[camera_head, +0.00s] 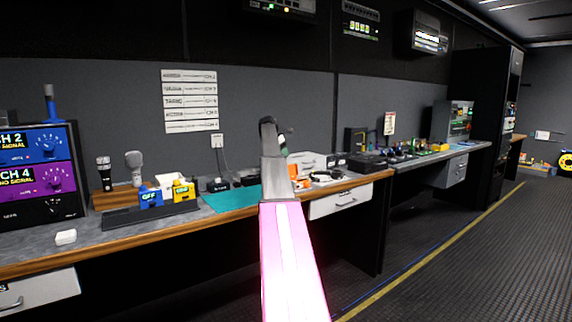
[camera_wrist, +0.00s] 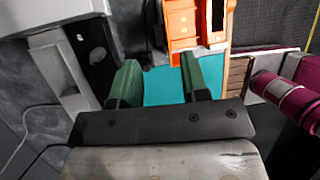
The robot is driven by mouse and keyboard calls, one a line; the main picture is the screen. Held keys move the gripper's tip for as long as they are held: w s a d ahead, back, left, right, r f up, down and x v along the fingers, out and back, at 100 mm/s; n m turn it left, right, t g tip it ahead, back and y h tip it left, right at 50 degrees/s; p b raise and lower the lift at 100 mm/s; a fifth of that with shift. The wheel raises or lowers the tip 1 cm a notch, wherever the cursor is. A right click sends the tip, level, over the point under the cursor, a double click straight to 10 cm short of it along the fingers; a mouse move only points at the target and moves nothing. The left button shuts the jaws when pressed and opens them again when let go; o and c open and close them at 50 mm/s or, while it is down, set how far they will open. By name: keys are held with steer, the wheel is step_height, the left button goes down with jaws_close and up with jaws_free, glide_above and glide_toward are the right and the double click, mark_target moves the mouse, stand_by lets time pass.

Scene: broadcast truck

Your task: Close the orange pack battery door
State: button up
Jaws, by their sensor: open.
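The orange pack (camera_wrist: 183,22) shows at the top of the wrist view, partly cut off by the frame edge. A dark slot or opening shows at its right side. I cannot tell clearly which part is the battery door or how far it stands open. In the head view, bits of the orange pack (camera_head: 302,183) show beside my arm. My gripper (camera_wrist: 158,62) has two green fingers spread apart with nothing between them. It is over the teal mat, with its tips just short of the orange pack in the picture. In the head view my arm largely hides the gripper.
The teal mat (camera_head: 228,198) lies on the wood-edged workbench. A white and grey device (camera_wrist: 50,55) stands left of my gripper, with cables nearby. Microphones and blue and yellow boxes (camera_head: 182,190) stand on the bench to the left.

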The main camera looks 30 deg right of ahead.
mark_target(290, 171)
steer(key=x, duration=0.5)
steer(key=shift+d, duration=0.1)
